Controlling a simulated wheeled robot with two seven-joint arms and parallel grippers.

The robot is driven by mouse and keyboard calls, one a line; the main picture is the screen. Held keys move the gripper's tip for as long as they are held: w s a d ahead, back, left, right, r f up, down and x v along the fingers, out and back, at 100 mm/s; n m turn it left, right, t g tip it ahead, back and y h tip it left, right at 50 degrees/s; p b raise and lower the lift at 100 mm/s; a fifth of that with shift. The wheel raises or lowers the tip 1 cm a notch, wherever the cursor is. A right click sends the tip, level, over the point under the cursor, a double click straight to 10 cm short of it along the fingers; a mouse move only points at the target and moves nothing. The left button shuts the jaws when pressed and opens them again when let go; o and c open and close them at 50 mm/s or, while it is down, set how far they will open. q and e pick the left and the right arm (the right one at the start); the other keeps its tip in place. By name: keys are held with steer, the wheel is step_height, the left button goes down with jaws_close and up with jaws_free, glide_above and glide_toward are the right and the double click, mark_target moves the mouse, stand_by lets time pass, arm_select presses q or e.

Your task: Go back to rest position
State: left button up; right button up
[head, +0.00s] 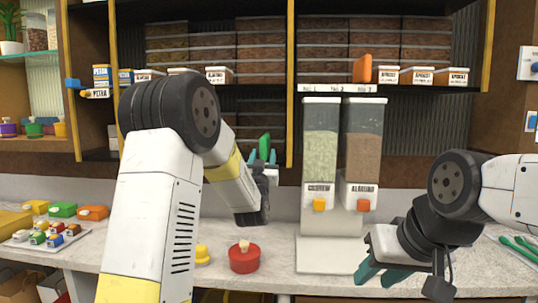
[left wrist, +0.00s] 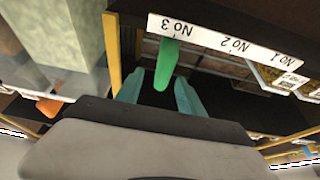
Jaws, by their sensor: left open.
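My left gripper (head: 262,157) is raised in front of the shelf unit, with its teal fingers pointing up and apart. A green piece (head: 265,143) shows at its fingertips. In the left wrist view the green piece (left wrist: 167,62) appears between the open fingers (left wrist: 160,95), near the end of a white numbered strip (left wrist: 225,40). I cannot tell whether it touches a finger. My right gripper (head: 381,274) is low over the counter at the right, its teal fingers apart and nothing seen between them.
Two dispensers (head: 320,140) (head: 362,143) stand between my arms. An orange piece (head: 362,68) is on the shelf above. A red round container (head: 244,259) and a yellow knobbed item (head: 202,254) sit near my left arm. Green tongs (head: 520,247) lie at the right.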

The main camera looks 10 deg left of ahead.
arm_select(q)
steer(key=shift+s+a+r+g, duration=0.2)
steer(key=shift+s+a+g, duration=0.05)
steer(key=shift+g, duration=0.05)
steer(key=s+a+f+g, duration=0.1)
steer(key=s+f+g, duration=0.3)
steer(key=s, duration=0.9)
steer(key=s+a+f+g+h, duration=0.1)
steer(key=s+f+g, duration=0.3)
steer(key=s, duration=0.9)
steer(key=s+a+f+g+h, duration=0.1)
steer(key=s+f+g, duration=0.3)
steer(key=s, duration=1)
steer(key=g, duration=0.3)
steer(key=shift+a+f+m+g, duration=0.15)
steer(key=shift+f+m+g, duration=0.15)
steer(key=shift+f, duration=0.05)
